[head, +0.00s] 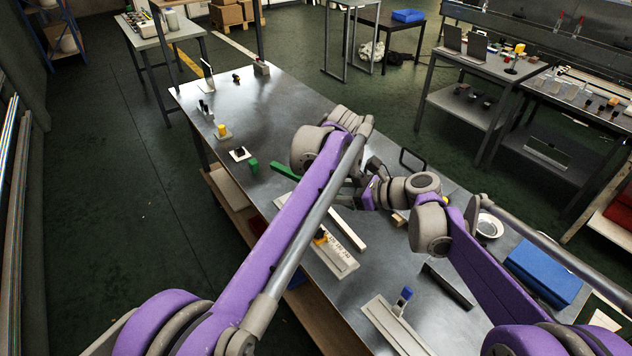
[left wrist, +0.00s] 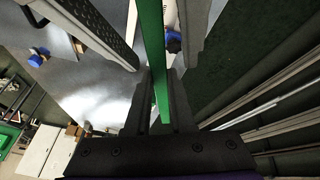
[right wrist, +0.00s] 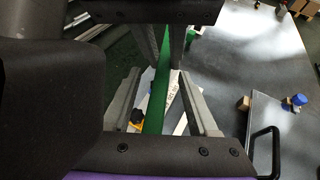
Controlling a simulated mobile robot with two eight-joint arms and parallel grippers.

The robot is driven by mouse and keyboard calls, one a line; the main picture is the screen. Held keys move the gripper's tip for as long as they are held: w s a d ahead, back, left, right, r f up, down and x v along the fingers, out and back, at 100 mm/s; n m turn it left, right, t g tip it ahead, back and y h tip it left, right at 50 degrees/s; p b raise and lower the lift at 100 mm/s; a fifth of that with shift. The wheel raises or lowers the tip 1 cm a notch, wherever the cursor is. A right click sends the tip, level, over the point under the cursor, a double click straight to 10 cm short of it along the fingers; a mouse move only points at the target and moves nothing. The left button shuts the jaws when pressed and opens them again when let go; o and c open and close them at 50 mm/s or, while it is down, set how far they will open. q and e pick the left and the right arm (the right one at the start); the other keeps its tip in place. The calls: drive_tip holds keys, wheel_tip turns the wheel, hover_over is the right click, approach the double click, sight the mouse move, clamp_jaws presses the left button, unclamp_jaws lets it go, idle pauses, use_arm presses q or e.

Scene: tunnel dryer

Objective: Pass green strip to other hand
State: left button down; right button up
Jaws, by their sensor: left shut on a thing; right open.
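The green strip (head: 284,173) is long and thin. In the head view part of it shows left of my left arm, and the arm hides the rest. In the left wrist view my left gripper (left wrist: 161,105) is shut on the strip (left wrist: 153,45), which runs up out of the picture. In the right wrist view my right gripper (right wrist: 160,90) is open, with a finger on each side of the strip (right wrist: 156,98) and dark gaps between. The two grippers are close together over the table; in the head view the left one is hidden behind my arm.
A blue box (head: 544,270) and a white bowl (head: 489,226) are right. The table's far part has free room.

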drive_tip(key=v, duration=1.2)
drive_tip(key=s+f+n+h, duration=0.3)
drive_tip(key=s+f+n, duration=0.1)
drive_tip(key=s+n, duration=0.2)
drive_tip(key=s+f+n+g+h, duration=0.1)
drive_tip(key=s+f+n+h, duration=0.2)
drive_tip(key=s+f+n, duration=0.2)
drive_tip(key=s+f+n+g+h, duration=0.1)
drive_tip(key=s+f+n+h, duration=0.2)
drive_tip(key=s+n, duration=0.4)
drive_tip(key=shift+s+a+f, duration=0.2)
drive_tip(key=shift+s+f, duration=0.2)
drive_tip(key=shift+s, duration=0.3)
drive_tip(key=shift+s+a+f, duration=0.2)
drive_tip(key=shift+s+f, duration=0.15)
drive_tip(key=shift+s, duration=0.3)
drive_tip(key=s+f+n, duration=0.1)
drive_tip(key=n, duration=0.1)
drive_tip(key=s+d+n+h, duration=0.1)
drive_tip(key=s+d+f+n+h, duration=0.1)
drive_tip(key=n, duration=0.1)
drive_tip(key=shift+s+d+f+n, duration=0.25)
drive_tip(key=shift+s+f+n, duration=0.05)
drive_tip(key=shift+s+d+f+n, duration=0.1)
drive_tip(key=shift+s+d+n, duration=0.1)
drive_tip(key=shift+n, duration=0.1)
drive_tip(key=shift+w, duration=0.1)
